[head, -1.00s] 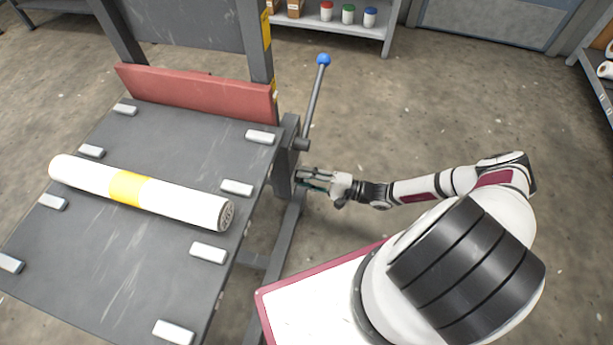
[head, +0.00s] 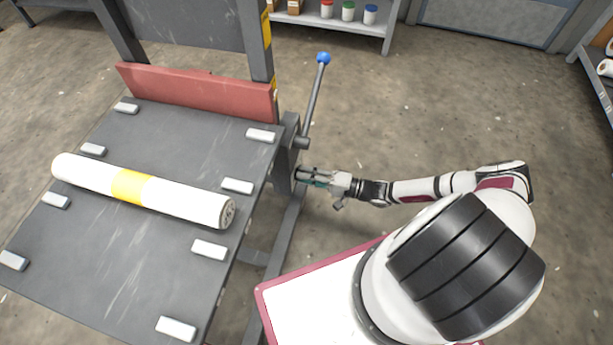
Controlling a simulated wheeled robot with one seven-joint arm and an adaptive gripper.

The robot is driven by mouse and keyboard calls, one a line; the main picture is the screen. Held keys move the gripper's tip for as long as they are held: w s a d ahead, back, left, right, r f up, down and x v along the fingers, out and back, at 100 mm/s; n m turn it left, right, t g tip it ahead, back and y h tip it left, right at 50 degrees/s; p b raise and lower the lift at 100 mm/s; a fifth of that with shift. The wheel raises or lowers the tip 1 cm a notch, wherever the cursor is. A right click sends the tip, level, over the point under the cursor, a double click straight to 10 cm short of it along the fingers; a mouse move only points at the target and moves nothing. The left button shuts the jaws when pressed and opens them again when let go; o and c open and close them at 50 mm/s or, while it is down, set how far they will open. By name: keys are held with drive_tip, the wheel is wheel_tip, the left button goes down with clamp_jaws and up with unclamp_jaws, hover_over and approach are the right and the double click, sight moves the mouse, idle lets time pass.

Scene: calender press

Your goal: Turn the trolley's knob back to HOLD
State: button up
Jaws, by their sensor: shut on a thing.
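The trolley (head: 160,270) has a dark grey top and stands at the left of the head view. My gripper (head: 301,176) is at the trolley's right side, by the dark upright below the lever, with its fingers pointing left. It is shut on the knob, which is mostly hidden by the fingers and the upright. No HOLD marking can be read from here.
A blue-tipped lever (head: 315,95) rises just above my gripper. A white roll with a yellow band (head: 150,190) lies on the trolley top among several pale blocks. A red board (head: 195,92) stands behind it. The floor right of my arm is clear.

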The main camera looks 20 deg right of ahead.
drive_tip(key=shift+f, duration=0.1)
drive_tip(key=o, duration=1.2)
drive_tip(key=v, duration=1.2)
